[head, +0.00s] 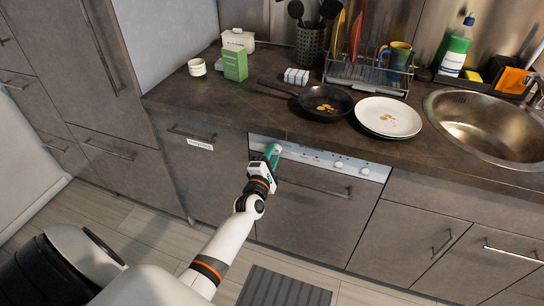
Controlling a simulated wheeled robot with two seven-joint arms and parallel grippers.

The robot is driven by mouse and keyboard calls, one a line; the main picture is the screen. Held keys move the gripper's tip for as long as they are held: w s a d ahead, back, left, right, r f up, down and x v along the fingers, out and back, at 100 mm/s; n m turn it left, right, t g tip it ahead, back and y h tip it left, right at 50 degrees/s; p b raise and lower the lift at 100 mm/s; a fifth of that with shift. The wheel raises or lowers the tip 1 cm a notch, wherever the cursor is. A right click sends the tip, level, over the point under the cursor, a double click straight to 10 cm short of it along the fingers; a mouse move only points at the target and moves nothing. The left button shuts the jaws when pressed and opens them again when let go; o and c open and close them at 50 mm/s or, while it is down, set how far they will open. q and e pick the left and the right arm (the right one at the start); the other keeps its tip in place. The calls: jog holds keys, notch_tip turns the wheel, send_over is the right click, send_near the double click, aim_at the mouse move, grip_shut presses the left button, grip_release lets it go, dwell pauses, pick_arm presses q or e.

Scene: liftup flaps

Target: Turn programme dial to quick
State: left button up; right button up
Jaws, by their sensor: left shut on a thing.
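The dishwasher's pale control panel (318,158) runs along the top of the grey dishwasher front (308,205), just under the counter edge. Two round white knobs, one of them this knob (339,165), show on its right half. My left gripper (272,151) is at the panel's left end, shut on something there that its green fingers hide. The programme dial cannot be made out apart from the gripper, and neither can its setting. My right gripper is not in view.
The counter above holds a frying pan (325,103), white plates (388,117), a green box (235,63) and a dish rack (368,75). A sink (490,122) is at the right. A striped mat (284,288) lies on the floor before the dishwasher.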

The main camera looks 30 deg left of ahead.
pick_arm(q)
jog(key=m, duration=0.6)
jog(key=shift+p, duration=0.4)
jog(key=m+h+p, duration=0.1)
jog(key=m, duration=0.5)
jog(key=shift+s+m, duration=0.1)
jog(key=shift+m, duration=0.2)
jog(key=shift+f, duration=0.1)
jog(key=o, duration=1)
jog(key=shift+s, duration=0.1)
jog(key=v, duration=1.1)
jog(key=shift+s, duration=0.35)
jog(key=shift+f, duration=0.1)
